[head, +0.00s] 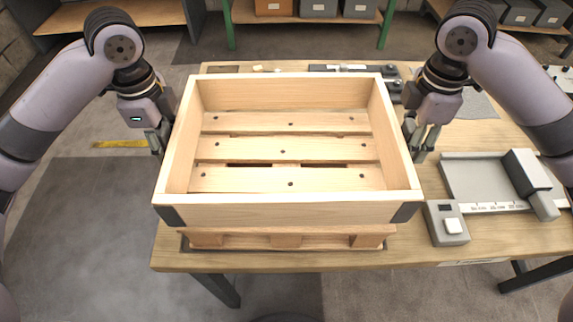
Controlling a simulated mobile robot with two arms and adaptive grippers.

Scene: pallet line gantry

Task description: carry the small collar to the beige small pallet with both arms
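The small collar (290,213) is a pale wooden rectangular frame with dark corner fittings. It sits level over the small pallet (285,240), a light-wood slatted pallet on the table. The pallet's slats show inside the frame, and its front blocks show below. The collar's front bottom edge looks close to the pallet top; I cannot tell whether they touch all round. My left gripper (157,142) is at the outside of the collar's left wall, fingers down. My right gripper (419,145) is at the outside of its right wall, fingers down. Whether either finger pair is closed is unclear.
The wooden table (300,262) carries a grey measuring device with a ruler (495,190) at right, and a small grey box with a pale button (447,223). Small tools lie along the back edge. Shelves with bins (318,8) stand behind.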

